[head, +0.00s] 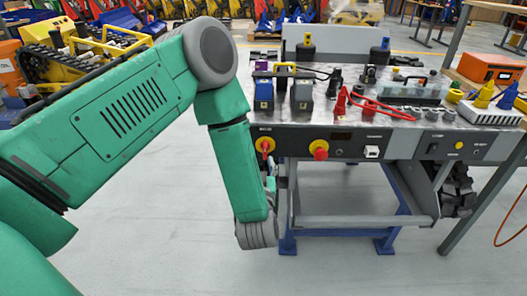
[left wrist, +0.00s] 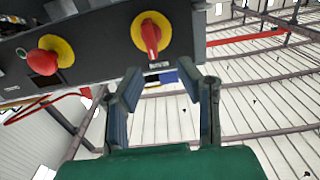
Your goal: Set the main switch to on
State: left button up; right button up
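The main switch (head: 265,145) is a red handle on a round yellow plate at the left of the dark front panel. In the left wrist view the switch (left wrist: 151,36) is at the top centre, its red handle close to upright in the picture. My left gripper (left wrist: 166,88) is open and empty, fingers apart, pointing towards the panel just short of the switch. In the head view this gripper (head: 273,182) is mostly hidden by my green forearm, below the switch. My right gripper is not in view.
A red mushroom button (head: 319,149) on a yellow base sits right of the switch; the left wrist view shows it at left (left wrist: 42,60). A white socket (head: 371,152) is farther right. Batteries (head: 302,93) and red cables (head: 375,106) lie on the bench top. The floor in front is clear.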

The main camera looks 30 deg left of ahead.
aim_at(266, 149)
pick_arm(q)
jog(key=x, duration=0.4)
jog(key=d+b+x, duration=0.1)
jog(key=x, duration=0.2)
jog(key=shift+w+a+r, duration=0.1)
jog(key=shift+w+r, duration=0.05)
jog(key=shift+w, duration=0.15)
jog(key=shift+w+a, duration=0.1)
jog(key=shift+a, duration=0.45)
jog(key=shift+d, duration=0.35)
jog(key=shift+c, duration=0.8)
jog(key=shift+d, duration=0.3)
grip_shut()
jog(key=shift+d, duration=0.15)
jog(key=shift+r, duration=0.1)
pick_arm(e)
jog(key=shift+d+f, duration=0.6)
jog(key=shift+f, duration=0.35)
